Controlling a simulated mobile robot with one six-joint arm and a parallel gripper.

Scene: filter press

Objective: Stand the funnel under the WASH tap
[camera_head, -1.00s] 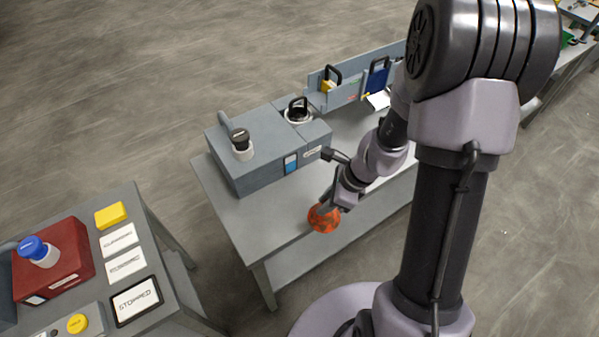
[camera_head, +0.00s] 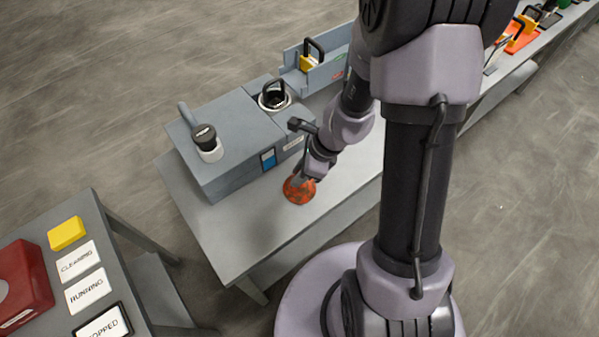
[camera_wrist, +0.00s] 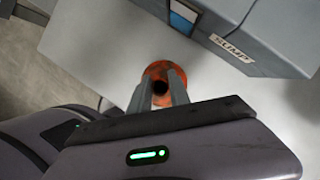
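The orange-red funnel (camera_head: 299,190) is at the tip of my arm, over the front part of the grey bench. My gripper (camera_head: 304,180) is small in this view. In the wrist view the two fingers (camera_wrist: 160,92) are on either side of the narrow part of the funnel (camera_wrist: 158,70), with its dark opening between them. The gripper appears shut on it. The wide rim faces away from the wrist camera, toward the bench. I cannot tell whether it touches the bench top. No label reading WASH is legible, and I cannot pick out the WASH tap.
A grey box unit (camera_head: 225,145) with a black-capped knob (camera_head: 206,142) stands just behind the funnel. Its side reads SUMP in the wrist view (camera_wrist: 232,48). The bench (camera_head: 240,235) is clear in front. A side table at left holds a yellow block (camera_head: 66,233) and cards.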

